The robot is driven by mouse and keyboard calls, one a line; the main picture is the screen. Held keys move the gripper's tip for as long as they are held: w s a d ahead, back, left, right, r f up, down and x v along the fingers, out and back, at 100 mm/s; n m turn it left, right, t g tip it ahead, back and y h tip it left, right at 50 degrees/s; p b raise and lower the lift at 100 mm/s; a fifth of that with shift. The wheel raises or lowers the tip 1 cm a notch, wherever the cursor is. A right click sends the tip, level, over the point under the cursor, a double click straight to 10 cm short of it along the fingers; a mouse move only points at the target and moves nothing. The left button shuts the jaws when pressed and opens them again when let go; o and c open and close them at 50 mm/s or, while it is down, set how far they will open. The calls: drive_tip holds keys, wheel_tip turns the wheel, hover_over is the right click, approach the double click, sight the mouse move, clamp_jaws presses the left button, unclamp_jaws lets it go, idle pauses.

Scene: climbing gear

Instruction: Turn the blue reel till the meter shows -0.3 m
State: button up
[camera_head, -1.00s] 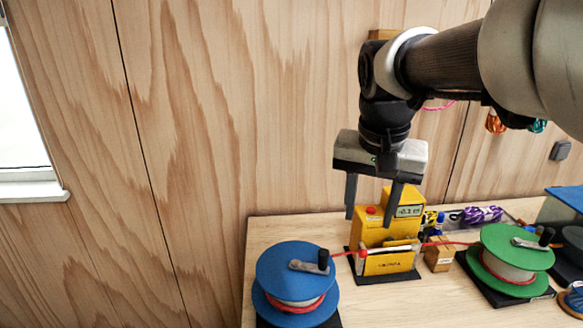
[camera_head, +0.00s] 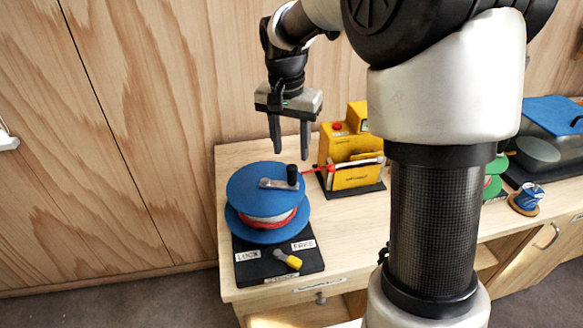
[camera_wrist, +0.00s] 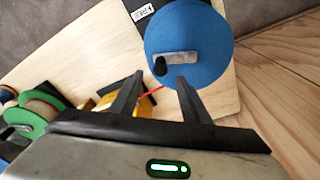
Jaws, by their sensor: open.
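The blue reel (camera_head: 250,190) stands at the table's left end, with red cord wound on it. Its grey crank arm (camera_head: 270,183) carries an upright black knob (camera_head: 292,175). My gripper (camera_head: 290,154) is open and empty, fingers pointing down, just above the knob. In the wrist view the knob (camera_wrist: 160,66) appears between the fingertips (camera_wrist: 160,78) on the blue reel (camera_wrist: 190,45); no grip on it shows. The yellow meter (camera_head: 350,150) stands right of the reel, a red cord running to it.
A black base (camera_head: 255,268) with LOCK and FREE labels and a yellow-tipped lever (camera_head: 288,260) sits before the reel. The green reel (camera_head: 494,180) is mostly hidden by my arm. A blue-lidded clear box (camera_head: 550,140) is at right. The wooden wall stands close behind.

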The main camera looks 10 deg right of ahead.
sight(292, 164)
drive_tip(key=f, duration=0.7)
drive_tip(key=shift+w+d+f, duration=0.25)
drive_tip(key=shift+w+f, duration=0.1)
drive_tip(key=shift+w, duration=0.05)
clamp_jaws()
drive_tip(key=shift+w+r, duration=0.1)
drive_tip(key=shift+w, duration=0.35)
drive_tip(key=w+p, duration=0.1)
drive_tip(key=w, duration=0.2)
drive_tip(key=w+a+p, duration=0.1)
drive_tip(key=w, duration=0.2)
drive_tip(key=shift+a, duration=0.15)
drive_tip(key=shift+w+a, duration=0.45)
